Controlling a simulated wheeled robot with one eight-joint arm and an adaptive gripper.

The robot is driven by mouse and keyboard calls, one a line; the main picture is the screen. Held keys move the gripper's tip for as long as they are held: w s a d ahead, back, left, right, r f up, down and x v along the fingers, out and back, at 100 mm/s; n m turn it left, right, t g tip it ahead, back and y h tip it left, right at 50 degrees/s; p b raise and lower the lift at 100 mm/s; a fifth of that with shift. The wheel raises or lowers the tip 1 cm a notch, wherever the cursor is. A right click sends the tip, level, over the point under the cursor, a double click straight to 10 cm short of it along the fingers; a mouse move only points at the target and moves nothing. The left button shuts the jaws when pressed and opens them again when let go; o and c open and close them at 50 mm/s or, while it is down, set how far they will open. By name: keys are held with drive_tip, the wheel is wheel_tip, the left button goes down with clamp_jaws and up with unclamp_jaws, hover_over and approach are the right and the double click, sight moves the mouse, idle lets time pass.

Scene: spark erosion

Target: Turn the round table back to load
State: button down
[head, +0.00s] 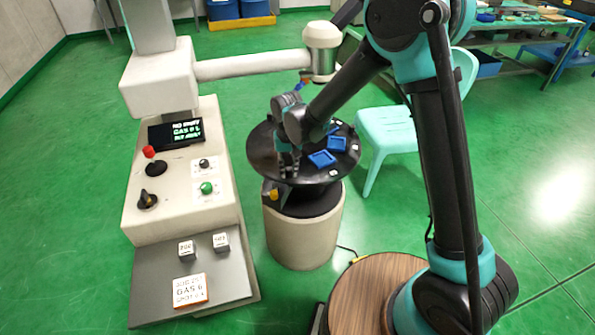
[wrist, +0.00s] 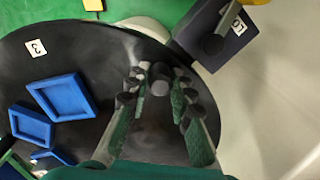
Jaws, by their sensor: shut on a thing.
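The round table (head: 262,160) is a black disc on a cream drum (head: 300,235), right of the machine. It also shows in the wrist view (wrist: 80,45). Blue square frames (head: 322,158) lie on it, and two show clearly in the wrist view (wrist: 62,97). A white label "3" (wrist: 36,47) is near its rim. My gripper (head: 289,170) points down over the table's near-left part. In the wrist view, my gripper (wrist: 157,88) has its fingers on both sides of a short dark peg (wrist: 160,75) and is shut on it. The peg's foot is hard to see.
A dark block with a white label (wrist: 212,35) sits at the table's edge, beside a yellow part (head: 270,194). The machine's arm (head: 250,65) reaches over the table. A console (head: 180,200) stands left; a pale turquoise chair (head: 388,130) stands right. Green floor is open behind.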

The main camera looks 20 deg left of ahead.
sight(254, 153)
drive_tip(key=w+a+m, duration=0.1)
drive_tip(key=a+m, duration=0.1)
drive_tip(key=a, duration=0.2)
drive_tip(key=w+a+m, duration=0.1)
drive_tip(key=a+m, duration=0.1)
drive_tip(key=a, duration=0.2)
drive_tip(key=w+a+m, duration=0.1)
drive_tip(key=a+m, duration=0.2)
drive_tip(key=a, duration=0.1)
drive_tip(key=shift+w+a, duration=0.15)
drive_tip(key=shift+a, duration=0.05)
drive_tip(key=shift+w+a+m, duration=0.95)
drive_tip(key=shift+a+m, duration=0.05)
drive_tip(key=shift+a, duration=0.25)
drive_tip(key=shift+w+a+m, duration=0.8)
drive_tip(key=shift+w+a, duration=0.15)
drive_tip(key=shift+w, duration=0.05)
drive_tip(key=shift+w+a, duration=0.1)
drive_tip(key=shift+w, duration=0.05)
drive_tip(key=c, duration=1.3)
unclamp_jaws()
wheel_tip(254, 153, up, 12)
drive_tip(key=shift+r, duration=0.1)
